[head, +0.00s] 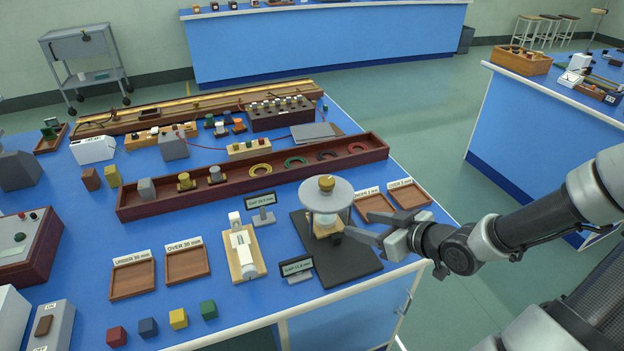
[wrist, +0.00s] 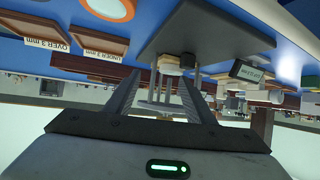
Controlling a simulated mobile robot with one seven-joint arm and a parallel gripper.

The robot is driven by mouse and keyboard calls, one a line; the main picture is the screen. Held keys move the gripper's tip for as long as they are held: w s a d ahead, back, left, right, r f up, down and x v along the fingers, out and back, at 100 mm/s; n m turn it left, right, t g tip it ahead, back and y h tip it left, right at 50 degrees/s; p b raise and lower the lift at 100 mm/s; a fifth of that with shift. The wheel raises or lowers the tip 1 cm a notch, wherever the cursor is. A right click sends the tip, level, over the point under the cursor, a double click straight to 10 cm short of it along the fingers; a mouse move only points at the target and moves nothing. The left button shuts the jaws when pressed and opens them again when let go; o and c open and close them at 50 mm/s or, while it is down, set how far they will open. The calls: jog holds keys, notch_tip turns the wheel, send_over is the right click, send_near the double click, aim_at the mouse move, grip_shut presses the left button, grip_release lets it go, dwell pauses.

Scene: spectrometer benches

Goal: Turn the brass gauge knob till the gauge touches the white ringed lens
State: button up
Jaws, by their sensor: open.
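The brass gauge knob (head: 326,183) sits on top of the grey round gauge disc (head: 328,196). The gauge stands on legs on a dark base plate (head: 357,264) near the bench's front edge. Under the disc is a pale lens (head: 324,219) on a small wooden block; the disc and legs partly hide it, so I cannot tell whether the gauge touches it. My gripper (head: 358,226) is open, to the right of the gauge and below disc height. In the upside-down wrist view, my gripper (wrist: 160,88) has the gauge legs and block (wrist: 168,62) beyond and between its fingers.
Two small wooden trays (head: 410,195) lie behind my gripper. A label card (head: 297,268) and a white instrument on a wooden board (head: 243,255) stand left of the gauge. A long wooden tray (head: 230,193) lies behind. Another label card (head: 262,201) is close to the disc.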

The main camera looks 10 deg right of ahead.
aim_at(321, 178)
jog(key=s+a+r+t+y+b, duration=0.1)
jog(key=s+r+t+y+b, duration=0.15)
jog(key=r+t, duration=0.35)
jog(key=shift+g+y, duration=0.35)
jog(key=shift+g, duration=0.05)
jog(key=b+x, duration=0.1)
jog(key=x, duration=0.4)
jog(key=b+x, duration=0.1)
jog(key=x, duration=0.5)
jog(key=r+b+x, duration=0.1)
jog(key=x, duration=0.4)
jog(key=shift+w+a, duration=0.2)
jog(key=shift+a, duration=0.2)
jog(key=c, duration=1.1)
